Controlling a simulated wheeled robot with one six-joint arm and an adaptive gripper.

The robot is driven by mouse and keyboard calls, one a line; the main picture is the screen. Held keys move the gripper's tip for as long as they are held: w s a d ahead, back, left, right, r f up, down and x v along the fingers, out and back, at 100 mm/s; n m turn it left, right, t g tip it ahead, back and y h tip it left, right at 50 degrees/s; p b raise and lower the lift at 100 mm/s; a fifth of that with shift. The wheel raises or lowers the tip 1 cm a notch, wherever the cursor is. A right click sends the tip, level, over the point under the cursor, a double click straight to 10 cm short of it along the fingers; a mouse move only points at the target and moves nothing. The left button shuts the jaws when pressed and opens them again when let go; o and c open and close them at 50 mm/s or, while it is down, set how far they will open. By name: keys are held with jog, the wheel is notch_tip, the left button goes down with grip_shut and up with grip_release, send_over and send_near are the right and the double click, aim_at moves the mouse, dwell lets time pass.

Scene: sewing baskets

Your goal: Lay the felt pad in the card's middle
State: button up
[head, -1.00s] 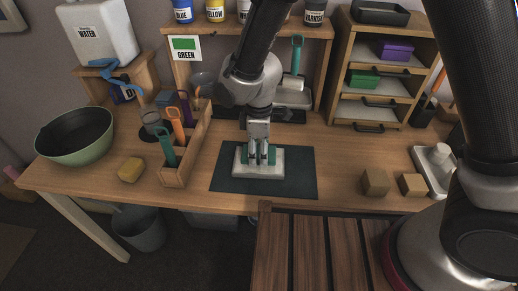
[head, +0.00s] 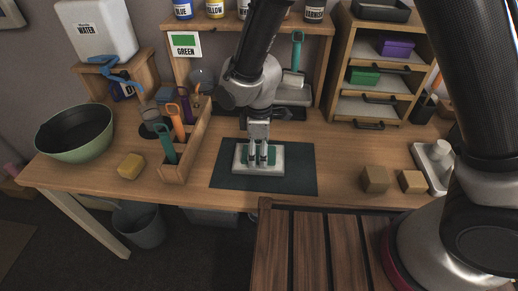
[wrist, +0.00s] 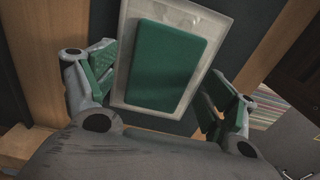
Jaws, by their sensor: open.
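The green felt pad (wrist: 165,65) lies flat on the whitish card (wrist: 219,22), with pale margin showing around it. In the wrist view, the margin is wider at the top than at the bottom. In the head view, the card (head: 262,171) lies on a dark mat, and the pad is partly hidden by my fingers. My gripper (head: 261,163) points down over the card. In the wrist view, my gripper (wrist: 168,88) is open, with green-faced fingers on either side of the card and nothing held between them.
The dark mat (head: 298,178) has bare room around the card. Two wooden blocks (head: 375,179) and a white tray (head: 425,163) are to the right. Shelves stand behind.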

notch_tip(320, 180, up, 12)
dwell(0.6)
jog(key=s+d+r+m+t, duration=0.1)
jog(key=s+d+r+m, duration=0.2)
jog(key=d, duration=1.1)
jog(key=s+d+r+m+t, duration=0.2)
jog(key=s+d+r+m, duration=0.1)
jog(key=d+r+m, duration=0.6)
jog(key=s+d+r+m+t, duration=0.1)
jog(key=s+d+r+m, duration=0.3)
jog(key=d, duration=1.4)
notch_tip(320, 180, up, 3)
jog(key=shift+d+f+m, duration=0.1)
jog(key=shift+d+m, duration=0.2)
jog(key=shift+m, duration=0.9)
